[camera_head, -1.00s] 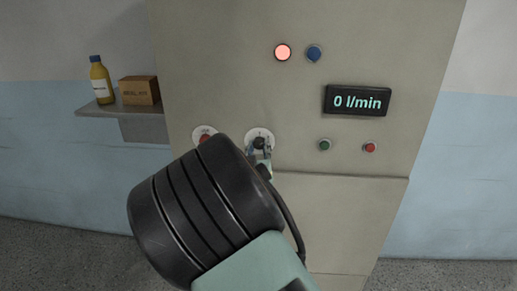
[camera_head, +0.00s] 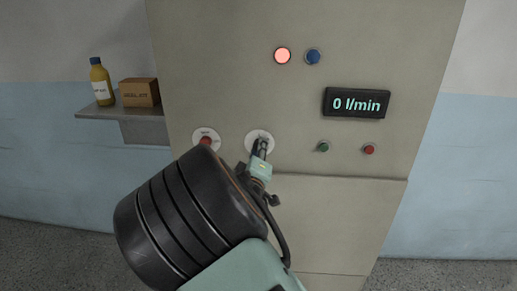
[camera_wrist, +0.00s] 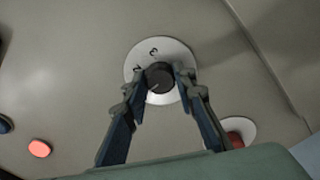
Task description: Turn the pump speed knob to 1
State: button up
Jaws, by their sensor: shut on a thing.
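The pump speed knob (camera_wrist: 158,78) is a small black round knob with a pale pointer line, on a white dial plate (camera_wrist: 172,45) with dark marks too small to read surely. In the wrist view, the fingers of my gripper (camera_wrist: 159,80) stand on either side of the knob and are shut on it. In the head view my gripper (camera_head: 261,146) covers the knob, and only part of the plate (camera_head: 259,134) shows. The pointer lies toward the lower left in the wrist view. The display (camera_head: 357,103) reads 0 l/min.
A red control (camera_head: 206,142) on a white plate sits close left of the dial. A lit red lamp (camera_head: 282,55), a blue button (camera_head: 314,55), a green button (camera_head: 324,146) and a red button (camera_head: 369,149) are on the panel. A shelf (camera_head: 120,111) holds a bottle and a box.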

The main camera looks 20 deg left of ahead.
jog(key=shift+n, duration=0.6)
jog(key=o, duration=1.2)
jog(key=shift+c, duration=0.2)
jog(key=v, duration=1.2)
